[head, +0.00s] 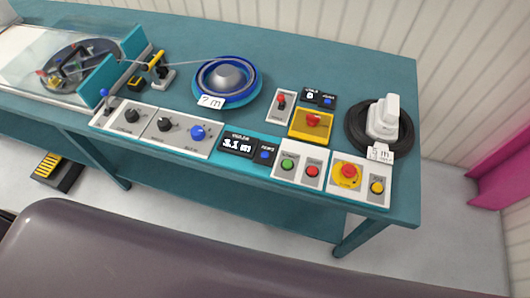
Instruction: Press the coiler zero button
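A teal workbench (183,142) carries the coiler controls. A black display (237,145) on its front strip reads 3.1 m, and a small round blue button (264,155) sits just right of the digits. A second, smaller display (310,96) farther back reads 0 and has its own blue button (327,101). The small lettering by both buttons is too fine to read, so I cannot tell from it which is the coiler zero button. Nothing covers either button. Neither of my grippers is in view.
A blue reel (243,97) with a tag stands behind the display. Right are green (288,164) and red (312,171) buttons, an emergency stop (348,171) and a black reel (358,130). A clear-covered machine (35,85) stands far left.

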